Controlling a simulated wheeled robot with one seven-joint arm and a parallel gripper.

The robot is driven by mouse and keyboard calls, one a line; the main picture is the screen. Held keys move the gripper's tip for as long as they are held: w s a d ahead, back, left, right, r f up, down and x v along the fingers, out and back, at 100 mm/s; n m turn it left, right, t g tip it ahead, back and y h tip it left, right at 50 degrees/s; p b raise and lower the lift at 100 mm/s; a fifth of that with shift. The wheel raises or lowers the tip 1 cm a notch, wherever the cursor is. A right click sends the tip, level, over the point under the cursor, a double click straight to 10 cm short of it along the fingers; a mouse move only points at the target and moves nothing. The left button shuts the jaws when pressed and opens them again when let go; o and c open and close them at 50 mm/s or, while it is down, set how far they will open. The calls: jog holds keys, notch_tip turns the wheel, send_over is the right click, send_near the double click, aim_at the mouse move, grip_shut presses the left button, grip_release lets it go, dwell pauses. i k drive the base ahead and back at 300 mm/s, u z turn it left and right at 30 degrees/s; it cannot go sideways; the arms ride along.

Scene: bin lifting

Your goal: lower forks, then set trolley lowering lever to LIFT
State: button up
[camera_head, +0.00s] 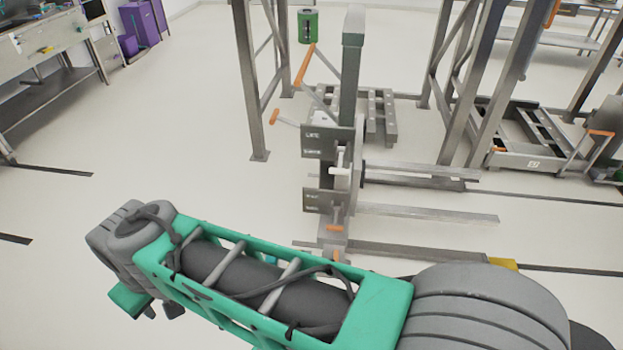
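The trolley stands at the centre, with an upright grey mast (350,85). Its two forks (430,212) reach to the right, above the base legs (420,252). A dark label plate (326,141) on its left side has small writing, the upper line looking like LIFT. A short lever with an orange tip (276,116) points left and up beside this plate. A longer orange handle (305,66) slants up near the mast. I cannot tell for sure which is the lowering lever. My arm crosses the foreground; my gripper is not visible.
A second dark plate (325,201) and orange pedals (335,226) sit low on the trolley. Metal frames (250,80) and a low grey cart (530,150) stand behind. A workbench (45,85) is at upper left. The floor left of the trolley is clear.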

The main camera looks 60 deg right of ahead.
aim_at(339, 170)
jog(key=u, duration=0.1)
jog(key=i, duration=1.1)
jog(key=z, duration=0.4)
jog(key=i, duration=0.9)
jog(key=z, duration=1.3)
jog(key=i, duration=0.8)
jog(key=z, duration=0.9)
